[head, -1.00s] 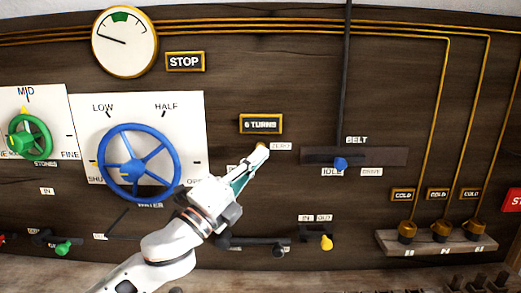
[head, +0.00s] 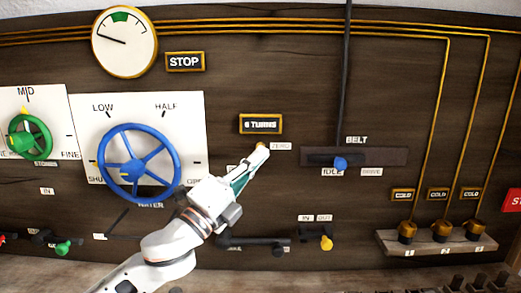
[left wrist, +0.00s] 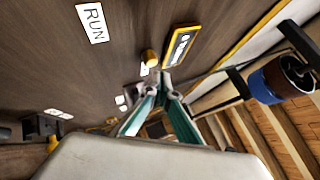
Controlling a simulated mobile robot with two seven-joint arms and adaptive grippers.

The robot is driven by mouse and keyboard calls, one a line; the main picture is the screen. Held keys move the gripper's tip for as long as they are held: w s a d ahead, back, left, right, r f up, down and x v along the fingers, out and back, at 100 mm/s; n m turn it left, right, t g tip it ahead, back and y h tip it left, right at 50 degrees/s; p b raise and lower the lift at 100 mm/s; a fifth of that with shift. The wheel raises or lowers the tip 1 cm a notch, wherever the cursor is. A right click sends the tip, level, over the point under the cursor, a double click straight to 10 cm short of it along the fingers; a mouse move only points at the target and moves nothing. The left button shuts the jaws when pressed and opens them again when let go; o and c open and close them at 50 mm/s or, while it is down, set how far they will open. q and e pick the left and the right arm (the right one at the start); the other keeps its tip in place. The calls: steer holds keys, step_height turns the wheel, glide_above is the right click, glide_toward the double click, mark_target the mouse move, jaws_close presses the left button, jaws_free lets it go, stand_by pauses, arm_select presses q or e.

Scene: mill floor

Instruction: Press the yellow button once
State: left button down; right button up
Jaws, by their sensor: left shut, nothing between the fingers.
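The small yellow button (head: 261,146) sits on the dark wooden panel below the "6 TURNS" display (head: 261,124), beside a "ZERO" label (head: 281,146). In the head view it is mostly covered by my left gripper (head: 263,149), whose fingertips are shut and empty right at it. In the left wrist view the button (left wrist: 150,57) shows as a round yellow knob just beyond and left of the closed fingertips (left wrist: 164,77). I cannot tell whether the tips touch it. My right gripper is in neither view.
A blue handwheel (head: 134,162) is left of my gripper, with a green handwheel (head: 31,136) farther left. A blue-knobbed belt lever (head: 341,164) is to the right. Below are a black lever (head: 255,241) and a yellow-knobbed lever (head: 326,243). Bare panel lies around the display.

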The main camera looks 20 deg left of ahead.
arm_select(q)
steer(key=shift+w, duration=0.15)
steer(key=shift+w+a, duration=0.1)
steer(key=shift+w, duration=0.2)
steer(key=shift+w+a, duration=0.15)
steer(key=shift+w, duration=0.3)
stand_by(0.9)
steer(key=shift+s, duration=0.1)
steer(key=shift+s+d+p, duration=0.25)
steer(key=shift+s+p, duration=0.25)
steer(key=shift+s, duration=0.3)
steer(key=shift+s+d+p, duration=0.2)
steer(key=shift+s+d, duration=0.05)
steer(key=shift+s, duration=0.55)
steer(key=shift+s+d+p, duration=0.2)
steer(key=shift+s+p, duration=0.05)
steer(key=shift+s, duration=0.55)
steer(key=shift+s+d+p, duration=0.2)
steer(key=shift+s+d, duration=0.05)
steer(key=shift+s, duration=0.55)
